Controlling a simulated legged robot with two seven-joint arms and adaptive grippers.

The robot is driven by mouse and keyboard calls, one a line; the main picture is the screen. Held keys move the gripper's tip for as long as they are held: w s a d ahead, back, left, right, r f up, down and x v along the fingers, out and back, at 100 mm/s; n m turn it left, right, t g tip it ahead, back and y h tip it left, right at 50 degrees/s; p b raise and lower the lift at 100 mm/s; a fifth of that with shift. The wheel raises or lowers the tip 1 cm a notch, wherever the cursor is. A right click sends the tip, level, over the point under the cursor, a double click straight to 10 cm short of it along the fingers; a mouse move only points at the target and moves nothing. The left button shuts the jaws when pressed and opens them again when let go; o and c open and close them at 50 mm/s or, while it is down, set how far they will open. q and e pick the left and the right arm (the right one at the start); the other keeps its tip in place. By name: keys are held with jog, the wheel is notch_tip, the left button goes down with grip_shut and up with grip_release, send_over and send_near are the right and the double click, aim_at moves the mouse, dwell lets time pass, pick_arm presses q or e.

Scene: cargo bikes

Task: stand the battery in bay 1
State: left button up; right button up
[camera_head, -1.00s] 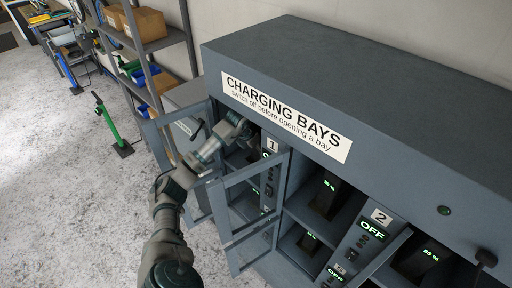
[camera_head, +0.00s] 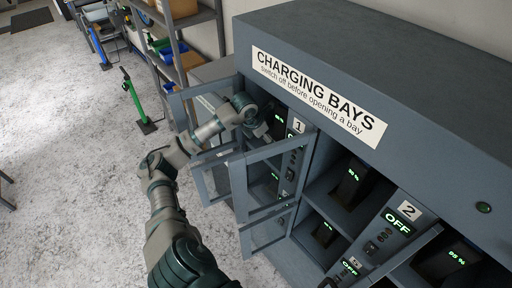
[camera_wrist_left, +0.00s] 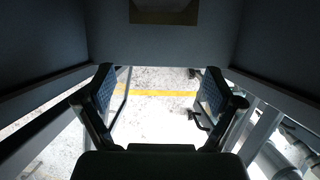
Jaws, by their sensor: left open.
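Bay 1 is the upper left compartment of the charging cabinet (camera_head: 420,90), beside its number 1 label (camera_head: 298,126). A dark battery (camera_head: 278,122) with a green reading shows inside bay 1, partly hidden, and looks upright. My left gripper (camera_head: 262,130) is at the mouth of bay 1, just left of this battery; whether they touch is unclear. In the left wrist view the two fingers (camera_wrist_left: 158,95) are spread with nothing between them, only pale floor and a yellow stripe beyond. My right gripper is out of view.
The bay doors (camera_head: 270,180) on the left stand open around my forearm. Other bays hold dark batteries, one (camera_head: 352,185) to the right of bay 1. Shelving (camera_head: 180,60) and a green stand (camera_head: 138,100) are behind left. Floor at left is mostly clear.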

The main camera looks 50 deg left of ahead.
pick_arm(q)
jog(key=s, duration=0.1)
jog(key=s+b, duration=0.1)
jog(key=s, duration=0.1)
jog(key=s+b, duration=0.1)
jog(key=shift+s+d+r, duration=0.1)
jog(key=shift+s+d, duration=0.15)
jog(key=shift+s, duration=0.1)
jog(key=shift+a, duration=0.2)
jog(key=shift+a, duration=0.25)
jog(key=shift+f, duration=0.2)
